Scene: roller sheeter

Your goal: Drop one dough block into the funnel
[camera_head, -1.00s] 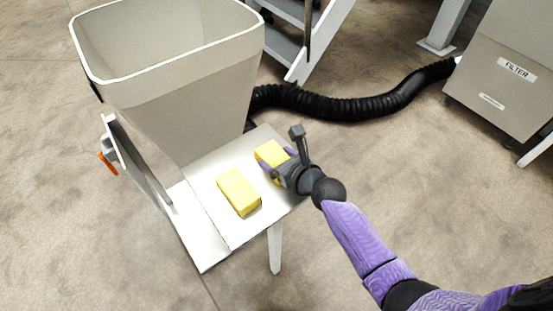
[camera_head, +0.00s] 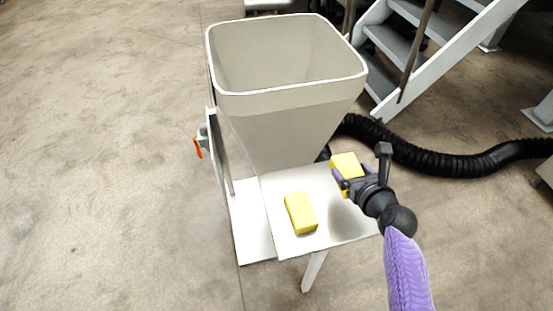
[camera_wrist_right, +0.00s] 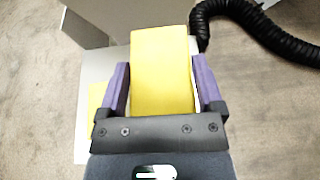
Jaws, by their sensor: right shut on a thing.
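The funnel (camera_head: 290,118) is a large grey open-topped hopper with a white rim, standing behind a pale metal shelf (camera_head: 263,222). One yellow dough block (camera_head: 301,212) lies on the shelf, left of my right gripper. My right gripper (camera_head: 349,178) is shut on a second yellow dough block (camera_head: 345,164) at the shelf's right side, lower than the funnel's rim. In the right wrist view the held block (camera_wrist_right: 162,70) sits between the two purple fingers. I cannot tell whether it still touches the shelf. My left gripper is not in view.
A black corrugated hose (camera_head: 430,160) runs across the floor behind the shelf. Metal stairs (camera_head: 410,50) stand at the back right. An orange-handled part (camera_head: 198,146) sticks out left of the funnel. The floor at left is clear.

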